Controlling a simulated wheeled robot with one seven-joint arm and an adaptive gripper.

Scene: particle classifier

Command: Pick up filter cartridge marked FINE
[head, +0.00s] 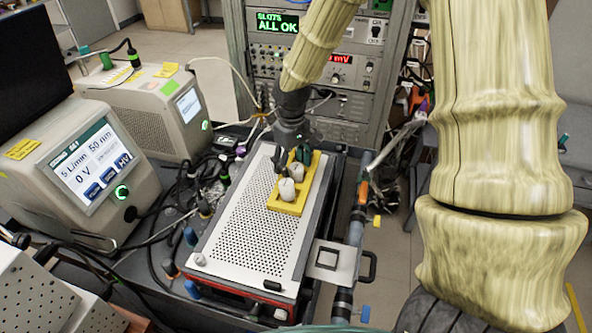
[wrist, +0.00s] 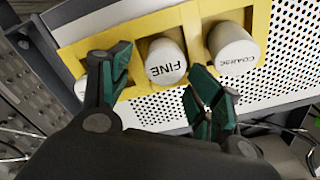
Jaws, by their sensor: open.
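In the wrist view the white round cartridge marked FINE (wrist: 166,62) stands in a yellow holder (wrist: 85,50), its top label readable. My gripper (wrist: 160,82) is open and empty, with dark green fingers on either side of FINE in the picture; I cannot tell whether they are at its height. A cartridge marked COARSE (wrist: 235,48) stands to the right. In the head view my gripper (head: 291,157) is over the far end of the yellow holder (head: 288,207); cartridge labels there are too small to read.
The holder sits on a perforated white plate (head: 243,231) on a cart. A screened instrument (head: 90,165) stands at left, with cables (head: 183,190) between it and the cart. A rack (head: 330,100) with displays stands behind. The plate's near part is mostly clear.

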